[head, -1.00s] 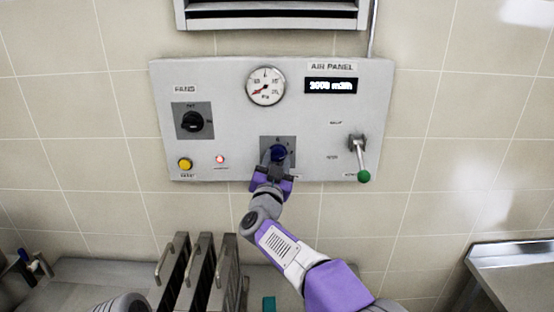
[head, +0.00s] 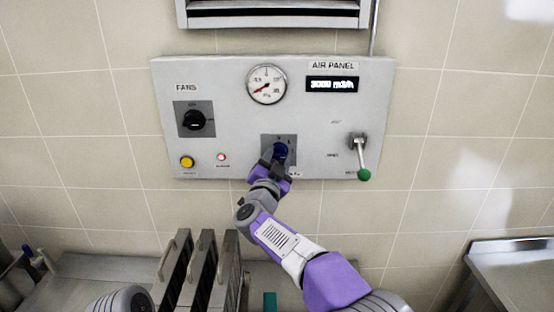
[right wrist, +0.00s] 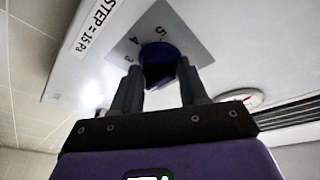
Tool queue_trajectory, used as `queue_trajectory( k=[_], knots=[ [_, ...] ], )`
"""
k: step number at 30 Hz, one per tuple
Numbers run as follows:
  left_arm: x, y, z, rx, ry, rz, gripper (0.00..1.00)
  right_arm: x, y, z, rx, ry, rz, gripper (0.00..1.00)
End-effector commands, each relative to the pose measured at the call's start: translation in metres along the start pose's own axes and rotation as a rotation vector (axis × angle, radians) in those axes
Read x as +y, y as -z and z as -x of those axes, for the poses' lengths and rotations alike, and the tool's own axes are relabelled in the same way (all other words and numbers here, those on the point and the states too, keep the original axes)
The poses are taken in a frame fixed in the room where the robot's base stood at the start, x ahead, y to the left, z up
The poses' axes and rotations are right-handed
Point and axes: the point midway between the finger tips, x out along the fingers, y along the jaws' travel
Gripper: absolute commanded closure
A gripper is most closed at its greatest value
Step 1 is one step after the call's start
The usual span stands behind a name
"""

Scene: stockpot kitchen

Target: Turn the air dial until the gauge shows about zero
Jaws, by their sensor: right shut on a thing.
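The blue air dial (head: 281,151) sits on a grey square plate low in the middle of the wall panel. My right gripper (head: 275,160) is shut on the dial and hides part of it in the head view. In the right wrist view, the dial (right wrist: 158,58) is between the two fingers (right wrist: 158,80), with the numbers 3, 4 and 5 around it and a "STEP = 15 Pa" label beside it. The round gauge (head: 266,84) is above the dial; its red needle points to the lower left. My left gripper is out of view.
The panel (head: 235,110) also has a black fans knob (head: 194,121), yellow button (head: 187,162), red lamp (head: 221,157), green-tipped lever (head: 361,158) and display (head: 332,84), apparently 3000 m3/h. Upright metal racks (head: 202,268) stand below left. A steel counter (head: 515,262) is at right.

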Motion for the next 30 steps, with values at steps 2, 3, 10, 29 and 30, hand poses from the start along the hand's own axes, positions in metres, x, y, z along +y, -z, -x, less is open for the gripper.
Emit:
queue_trajectory(
  k=[2, 3, 10, 29, 30],
  knots=[
    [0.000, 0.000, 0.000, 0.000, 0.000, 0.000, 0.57, 0.000, 0.000, 0.000, 0.001, -0.001, 0.002, 0.87],
    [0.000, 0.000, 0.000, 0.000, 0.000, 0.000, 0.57, 0.000, 0.000, 0.000, 0.001, -0.001, 0.002, 0.52],
    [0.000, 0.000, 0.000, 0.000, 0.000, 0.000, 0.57, 0.000, 0.000, 0.000, 0.001, 0.000, 0.002, 0.32],
    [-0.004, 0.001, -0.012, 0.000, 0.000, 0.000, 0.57, 0.000, -0.001, 0.055, -0.001, 0.002, 0.001, 0.32],
    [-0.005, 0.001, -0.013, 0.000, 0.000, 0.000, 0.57, 0.000, -0.001, 0.060, -0.001, 0.001, 0.001, 0.32]
  ],
)
